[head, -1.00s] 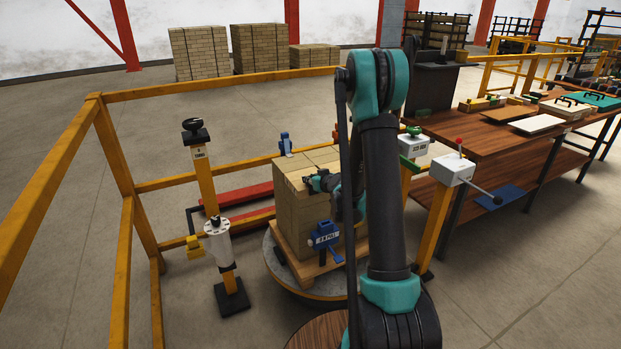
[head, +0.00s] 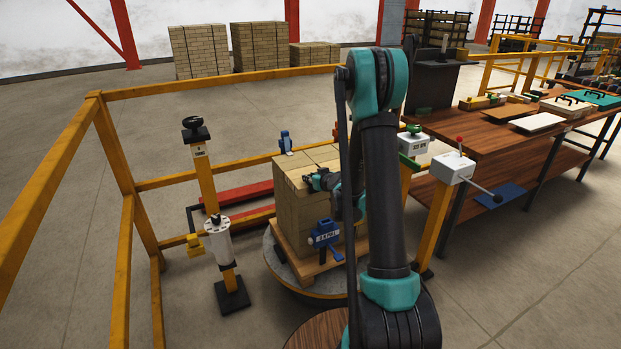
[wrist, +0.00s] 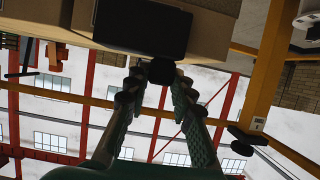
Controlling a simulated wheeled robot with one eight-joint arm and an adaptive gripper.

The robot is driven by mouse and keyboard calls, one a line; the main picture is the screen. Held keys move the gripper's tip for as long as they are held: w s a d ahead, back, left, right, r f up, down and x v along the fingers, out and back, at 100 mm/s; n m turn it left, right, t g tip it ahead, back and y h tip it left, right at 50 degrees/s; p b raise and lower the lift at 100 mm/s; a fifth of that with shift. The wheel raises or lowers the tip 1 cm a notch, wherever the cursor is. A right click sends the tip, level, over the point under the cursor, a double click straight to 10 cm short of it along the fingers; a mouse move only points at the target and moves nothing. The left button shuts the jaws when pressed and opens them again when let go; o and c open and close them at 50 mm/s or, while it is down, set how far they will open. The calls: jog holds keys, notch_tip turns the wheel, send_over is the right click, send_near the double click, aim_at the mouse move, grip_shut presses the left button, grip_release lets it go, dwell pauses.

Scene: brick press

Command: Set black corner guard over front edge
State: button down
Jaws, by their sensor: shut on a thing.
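My gripper (wrist: 157,88) is shut on a small dark knob of the black corner guard (wrist: 143,28) in the wrist view. The guard is a flat black piece lying close against the brick stack (wrist: 215,30); whether it touches or is seated cannot be told. In the head view my gripper (head: 311,182) is at the upper front edge of the tan brick stack (head: 292,210), which stands on a wooden pallet. The guard cannot be made out clearly there. My arm hides the stack's right part.
A blue strap tool (head: 324,235) hangs at the stack's front. A round turntable (head: 285,277) is under the pallet. A yellow post with a white cylinder (head: 217,241) stands left, a lever box (head: 452,168) right. Yellow railing (head: 125,225) runs along the left and back.

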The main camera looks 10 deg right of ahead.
jog(key=shift+f, duration=0.15)
jog(key=c, duration=1.2)
grip_release()
jog(key=s+r+g, duration=0.1)
jog(key=s+r, duration=0.2)
jog(key=s, duration=0.6)
jog(key=s+r+g, duration=0.2)
jog(key=s, duration=0.7)
jog(key=s+d+f+m+g+h, duration=0.1)
jog(key=s+d+f+g+h, duration=0.1)
jog(key=s, duration=1)
jog(key=s+d+f+m+g+h, duration=0.1)
jog(key=s+d+m+g+h, duration=0.1)
jog(key=s, duration=0.9)
jog(key=shift+s+f+m+g, duration=0.3)
jog(key=shift+s+f+g, duration=0.1)
jog(key=shift+g, duration=0.5)
